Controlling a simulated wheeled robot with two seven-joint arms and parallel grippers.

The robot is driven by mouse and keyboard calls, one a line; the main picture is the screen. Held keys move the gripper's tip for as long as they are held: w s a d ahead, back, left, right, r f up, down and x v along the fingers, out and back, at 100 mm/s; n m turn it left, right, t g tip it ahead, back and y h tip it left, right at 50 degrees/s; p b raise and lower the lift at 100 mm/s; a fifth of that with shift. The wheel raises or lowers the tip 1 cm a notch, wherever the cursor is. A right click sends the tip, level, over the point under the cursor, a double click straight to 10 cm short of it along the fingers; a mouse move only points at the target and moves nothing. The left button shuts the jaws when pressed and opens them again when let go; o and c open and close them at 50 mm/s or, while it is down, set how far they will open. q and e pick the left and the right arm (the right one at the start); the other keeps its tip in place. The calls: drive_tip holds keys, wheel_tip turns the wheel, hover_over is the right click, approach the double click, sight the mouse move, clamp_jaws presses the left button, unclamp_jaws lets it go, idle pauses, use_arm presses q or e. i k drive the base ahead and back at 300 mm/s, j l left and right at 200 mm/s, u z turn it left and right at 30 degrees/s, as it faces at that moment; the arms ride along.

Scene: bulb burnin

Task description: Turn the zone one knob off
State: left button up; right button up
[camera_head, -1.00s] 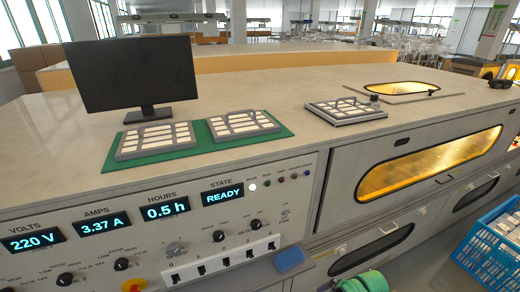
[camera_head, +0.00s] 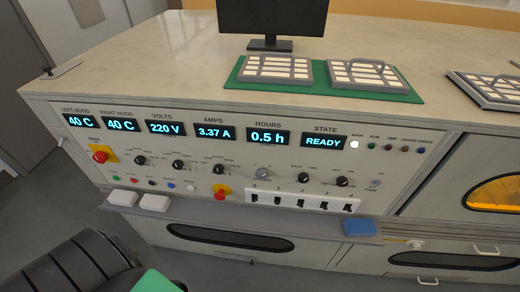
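The control panel (camera_head: 237,192) runs along the front of the bench. Three black knobs sit in a row under the hood, volts and amps displays. The leftmost knob (camera_head: 140,160) is probably the zone one knob, but its lettering is too small to read. The middle knob (camera_head: 177,165) and the right knob (camera_head: 218,169) stand beside it. I cannot tell where the leftmost knob's pointer is set. The state display (camera_head: 324,141) reads READY. Neither of my grippers is in view.
A red emergency button (camera_head: 100,156) is left of the knobs, and another red button (camera_head: 221,191) is below them. White blocks (camera_head: 154,202) and a blue block (camera_head: 359,227) lie on the ledge. A black ribbed shape (camera_head: 75,267) fills the lower left.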

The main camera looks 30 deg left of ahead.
sight(140, 160)
drive_tip(key=u, duration=2)
